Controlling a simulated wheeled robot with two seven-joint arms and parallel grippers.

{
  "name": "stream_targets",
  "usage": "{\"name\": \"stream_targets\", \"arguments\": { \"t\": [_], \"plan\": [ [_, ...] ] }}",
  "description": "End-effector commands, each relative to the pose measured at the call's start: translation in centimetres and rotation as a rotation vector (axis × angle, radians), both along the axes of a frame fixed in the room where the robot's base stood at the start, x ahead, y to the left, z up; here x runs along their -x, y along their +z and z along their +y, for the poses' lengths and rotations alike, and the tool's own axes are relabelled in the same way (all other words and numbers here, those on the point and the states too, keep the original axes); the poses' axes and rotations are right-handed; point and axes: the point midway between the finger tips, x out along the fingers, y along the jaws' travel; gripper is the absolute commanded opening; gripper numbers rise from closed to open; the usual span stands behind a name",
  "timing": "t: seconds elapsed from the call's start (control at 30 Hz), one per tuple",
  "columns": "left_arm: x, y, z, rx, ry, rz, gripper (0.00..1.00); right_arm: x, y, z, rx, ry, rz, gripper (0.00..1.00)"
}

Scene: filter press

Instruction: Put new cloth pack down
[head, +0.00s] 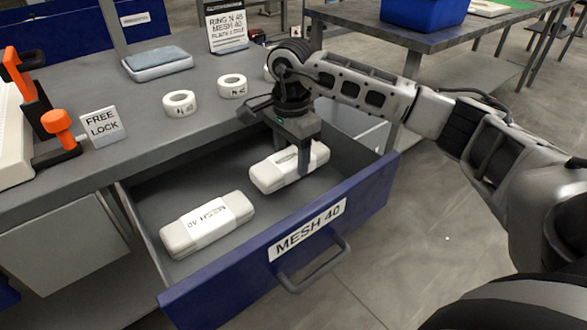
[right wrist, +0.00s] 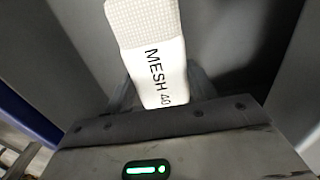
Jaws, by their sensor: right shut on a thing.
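A white cloth pack (head: 269,176) is between the fingers of my right gripper (head: 304,165), inside the open blue-fronted drawer (head: 376,196) labelled MESH 40. In the right wrist view the held cloth pack (right wrist: 150,45) shows its MESH 40 print and extends out from the gripper (right wrist: 160,100). Whether it touches the drawer floor is hard to tell. A second white pack (head: 207,225), also marked MESH 40, lies in the left part of the drawer, apart from the held one. My left gripper is not in view.
On the grey bench above stand white tape rolls (head: 180,103), a grey-blue folded pad (head: 157,63), a FREE LOCK sign (head: 102,126), an orange-handled clamp (head: 60,128) and a ring and mesh order sign (head: 226,28). A blue bin (head: 424,12) sits on another table. The drawer's middle floor is clear.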

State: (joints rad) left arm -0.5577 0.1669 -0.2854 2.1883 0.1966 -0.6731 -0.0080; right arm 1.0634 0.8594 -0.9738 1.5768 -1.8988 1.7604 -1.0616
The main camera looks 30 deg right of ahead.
Motion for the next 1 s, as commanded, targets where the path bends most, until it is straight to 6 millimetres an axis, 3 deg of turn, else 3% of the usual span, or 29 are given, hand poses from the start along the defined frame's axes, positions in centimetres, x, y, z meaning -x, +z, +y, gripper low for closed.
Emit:
{"name": "stream_targets", "arguments": {
  "t": [0.13,0.3,0.47,0.7,0.73,0.77,0.8,1.0],
  "plan": [
    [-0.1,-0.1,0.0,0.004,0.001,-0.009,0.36,-0.2,-1.3,-1.0,0.002,-0.003,0.002,0.31],
    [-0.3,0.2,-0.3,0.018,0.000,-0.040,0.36,-0.2,-3.9,-0.8,0.001,0.000,0.002,0.31],
    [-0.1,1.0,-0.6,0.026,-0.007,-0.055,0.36,-0.3,-3.9,-0.8,0.001,0.000,-0.001,0.31],
    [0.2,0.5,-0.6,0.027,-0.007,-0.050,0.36,-0.2,-4.4,-0.7,0.001,0.000,-0.001,0.31],
    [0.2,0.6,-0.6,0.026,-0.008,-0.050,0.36,-0.2,-4.2,-0.7,0.001,0.000,-0.001,0.64],
    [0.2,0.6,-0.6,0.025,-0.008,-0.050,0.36,-0.2,-4.2,-0.7,0.001,0.000,0.000,0.72],
    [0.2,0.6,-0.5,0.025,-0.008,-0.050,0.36,-0.2,-4.2,-0.7,0.001,0.000,0.000,0.78],
    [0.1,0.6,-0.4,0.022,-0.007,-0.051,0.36,-0.2,-4.2,-0.7,0.001,0.000,0.000,0.78]
  ]
}}
